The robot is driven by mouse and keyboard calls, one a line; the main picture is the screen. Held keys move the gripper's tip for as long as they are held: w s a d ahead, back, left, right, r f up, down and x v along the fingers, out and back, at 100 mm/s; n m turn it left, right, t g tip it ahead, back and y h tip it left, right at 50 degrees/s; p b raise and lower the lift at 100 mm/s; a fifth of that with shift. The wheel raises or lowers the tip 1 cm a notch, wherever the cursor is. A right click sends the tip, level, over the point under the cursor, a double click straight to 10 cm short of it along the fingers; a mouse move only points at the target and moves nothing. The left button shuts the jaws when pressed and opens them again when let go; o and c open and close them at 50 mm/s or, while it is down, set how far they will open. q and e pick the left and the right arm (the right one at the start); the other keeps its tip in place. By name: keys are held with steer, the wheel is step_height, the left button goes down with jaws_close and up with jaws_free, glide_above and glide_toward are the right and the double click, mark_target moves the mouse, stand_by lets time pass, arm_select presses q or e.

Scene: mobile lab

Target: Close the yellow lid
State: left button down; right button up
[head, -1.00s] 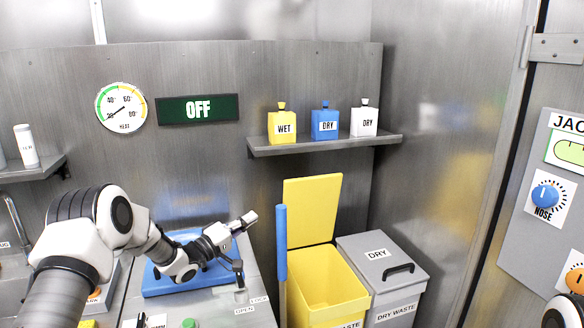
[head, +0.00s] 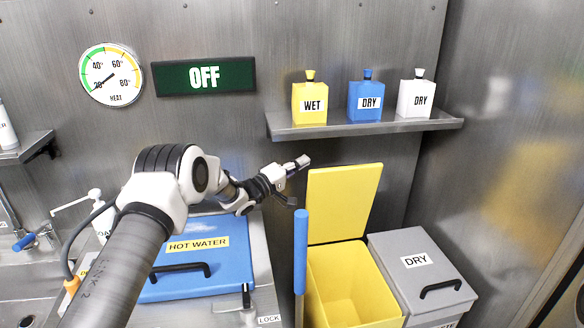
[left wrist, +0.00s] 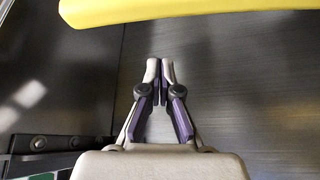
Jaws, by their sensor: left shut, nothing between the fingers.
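The yellow lid (head: 344,202) stands upright, open, at the back of the yellow bin (head: 352,285) in the head view. The bin's inside shows and looks empty. My left gripper (head: 303,161) is shut and empty, up and to the left of the lid's top left corner, apart from it in the picture. In the left wrist view the shut fingertips (left wrist: 161,62) point at the metal wall, and a yellow edge (left wrist: 170,10), likely the lid, runs across the top. My right gripper is not in view.
A blue post (head: 300,250) stands at the bin's left. A grey dry waste bin (head: 420,260) with its lid shut is at the right. A shelf (head: 370,127) with yellow, blue and white bottles is above. The blue hot water cover (head: 205,265) lies at the left.

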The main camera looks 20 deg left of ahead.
mark_target(326, 194)
arm_select(q)
steer(key=d, duration=0.1)
steer(key=d+p, duration=0.1)
steer(key=d, duration=0.2)
steer(key=shift+w+d+f+p, duration=0.2)
steer(key=shift+f+p, duration=0.15)
steer(key=s+d+m+h+b, duration=0.1)
steer(key=s+d, duration=0.1)
steer(key=s, duration=0.1)
steer(key=s+d+f+m+b, duration=0.1)
steer(key=s+d+m, duration=0.1)
steer(key=s, duration=0.1)
steer(key=s+d+m+h+b, duration=0.1)
steer(key=s+d+m, duration=0.1)
steer(key=s, duration=0.1)
steer(key=shift+f+t+h, duration=0.3)
steer(key=shift+f+t, duration=0.05)
steer(key=shift+t, duration=0.05)
